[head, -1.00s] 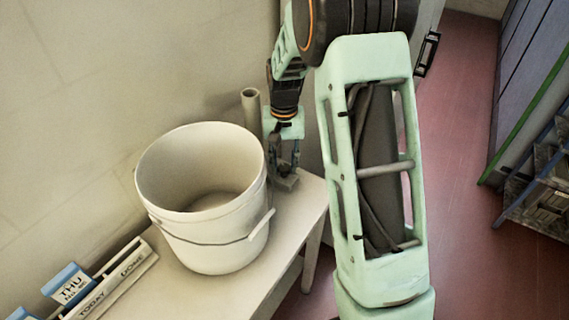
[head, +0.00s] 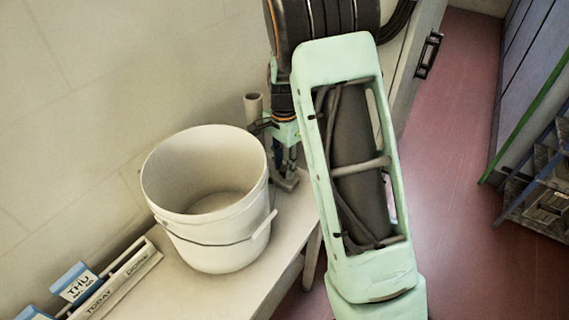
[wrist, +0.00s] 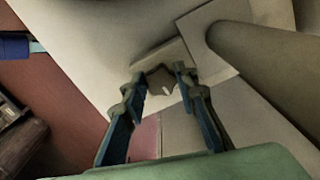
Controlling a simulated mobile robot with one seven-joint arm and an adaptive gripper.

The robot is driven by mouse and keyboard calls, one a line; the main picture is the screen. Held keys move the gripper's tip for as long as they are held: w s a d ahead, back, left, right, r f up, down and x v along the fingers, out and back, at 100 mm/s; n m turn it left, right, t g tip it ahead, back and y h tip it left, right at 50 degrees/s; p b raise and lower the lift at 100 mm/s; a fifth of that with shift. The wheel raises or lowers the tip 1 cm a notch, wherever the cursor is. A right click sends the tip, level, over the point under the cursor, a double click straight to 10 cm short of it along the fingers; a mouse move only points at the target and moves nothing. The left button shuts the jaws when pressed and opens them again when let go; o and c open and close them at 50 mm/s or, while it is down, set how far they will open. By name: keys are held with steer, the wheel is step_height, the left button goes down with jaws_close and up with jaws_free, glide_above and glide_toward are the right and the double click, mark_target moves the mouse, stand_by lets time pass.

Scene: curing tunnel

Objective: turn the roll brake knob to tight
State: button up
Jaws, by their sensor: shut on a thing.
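The roll brake knob (wrist: 160,82) is a small grey-brown knob with a short white mark, low on the stand's plate. In the wrist view my gripper (wrist: 160,72) has a fingertip on each side of it and is shut on it. I cannot read where the mark points against any scale. In the head view my gripper (head: 284,170) is low over the table's far end, partly behind my arm, and the knob is hidden there. An upright roll post (head: 253,106) stands just left of the gripper; it is the thick tan cylinder (wrist: 262,62) in the wrist view.
A white bucket (head: 215,235) with a wire handle stands on the narrow table (head: 205,295), close to the gripper's left. A day-card holder (head: 118,285) lies at the front left. The wall runs behind. Red floor (head: 455,130) is open on the right, before a shelf (head: 545,195).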

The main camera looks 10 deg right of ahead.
mark_target(284, 169)
steer(key=shift+w+m, duration=0.1)
steer(key=shift+m, duration=0.4)
steer(key=o, duration=1.2)
steer(key=shift+c, duration=0.2)
step_height(284, 169, up, 12)
